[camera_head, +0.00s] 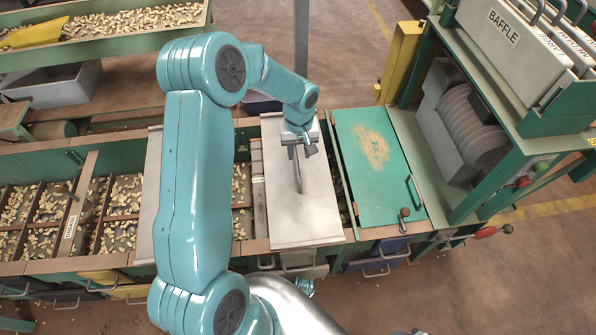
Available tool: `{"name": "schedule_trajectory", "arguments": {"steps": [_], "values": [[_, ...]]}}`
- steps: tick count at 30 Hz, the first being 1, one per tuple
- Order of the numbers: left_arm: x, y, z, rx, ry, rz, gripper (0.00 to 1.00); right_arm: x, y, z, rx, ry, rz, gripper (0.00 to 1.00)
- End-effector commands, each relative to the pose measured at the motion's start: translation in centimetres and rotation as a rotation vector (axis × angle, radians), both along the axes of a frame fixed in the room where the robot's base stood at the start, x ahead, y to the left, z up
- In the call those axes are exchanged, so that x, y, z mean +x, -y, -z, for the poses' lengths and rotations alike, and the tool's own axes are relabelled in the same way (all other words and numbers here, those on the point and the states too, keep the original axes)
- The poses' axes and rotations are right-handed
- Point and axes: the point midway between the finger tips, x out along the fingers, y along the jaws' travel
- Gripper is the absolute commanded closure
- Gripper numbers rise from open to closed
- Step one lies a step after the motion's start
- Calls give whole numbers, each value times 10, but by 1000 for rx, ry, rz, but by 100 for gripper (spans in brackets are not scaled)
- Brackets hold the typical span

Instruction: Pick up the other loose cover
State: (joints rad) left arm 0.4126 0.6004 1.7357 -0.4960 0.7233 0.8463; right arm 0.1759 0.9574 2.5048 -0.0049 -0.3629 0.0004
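A flat grey metal cover (305,215) with a thin bar handle (298,178) lies across the hopper row at the middle. My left gripper (301,152) is over the far half of this cover, close to the far end of the handle. Its two fingertips look apart, with nothing clearly between them; I cannot tell whether it touches the handle. A second grey panel (150,190) lies to the left, largely hidden behind my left arm. A green cover (365,185) with a handle and a patch of tan crumbs lies to the right. My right gripper is not in view.
Open hopper compartments (120,200) with nuts lie to the left. A green machine with a white box marked BAFFLE (510,45) stands at the right. A yellow post (400,60) and a grey pole (301,40) stand behind. The floor at lower right is clear.

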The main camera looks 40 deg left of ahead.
Motion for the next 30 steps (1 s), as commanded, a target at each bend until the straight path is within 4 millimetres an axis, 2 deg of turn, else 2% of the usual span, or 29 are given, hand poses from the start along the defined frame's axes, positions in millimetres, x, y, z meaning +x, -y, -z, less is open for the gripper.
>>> {"name": "schedule_trajectory", "arguments": {"steps": [7,15,22,25,26,30], "values": [[0,-1,17,-2,-1,-1,64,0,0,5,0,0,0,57],[-1,-3,58,-2,-2,1,64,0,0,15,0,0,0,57],[0,-3,59,-1,1,0,64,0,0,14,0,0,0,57],[0,-3,59,-1,1,1,97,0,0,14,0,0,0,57],[0,-3,59,-1,1,1,100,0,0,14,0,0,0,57],[0,-3,58,0,2,0,100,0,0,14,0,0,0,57]]}}
